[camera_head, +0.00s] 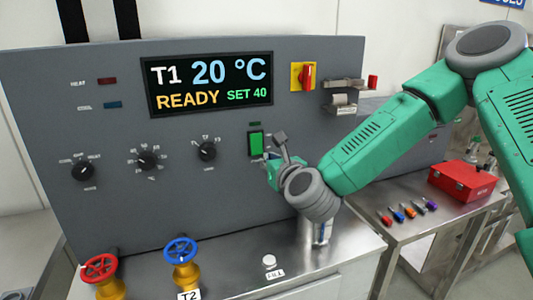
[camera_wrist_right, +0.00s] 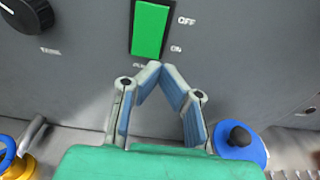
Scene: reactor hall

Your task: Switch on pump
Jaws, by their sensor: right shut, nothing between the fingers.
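The pump switch is a green rocker (camera_head: 256,143) on the grey control panel (camera_head: 215,210). It also shows in the right wrist view (camera_wrist_right: 150,30), with OFF beside its upper part and ON near its lower end. A small dark green lamp (camera_head: 254,124) sits above it. My right gripper (camera_head: 267,158) is shut and empty, just below and in front of the switch. In the right wrist view its fingertips (camera_wrist_right: 155,66) meet just under the rocker's lower edge and partly cover a label. Contact cannot be told. My left gripper is not in view.
The display (camera_head: 209,84) reads T1 20 °C, READY, SET 40. Black knobs (camera_head: 148,159) are left of the switch, a red-and-yellow switch (camera_head: 303,76) above right. Red (camera_head: 99,268) and blue (camera_head: 180,250) valve wheels stand below. A red toolbox (camera_head: 463,181) is on the right table.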

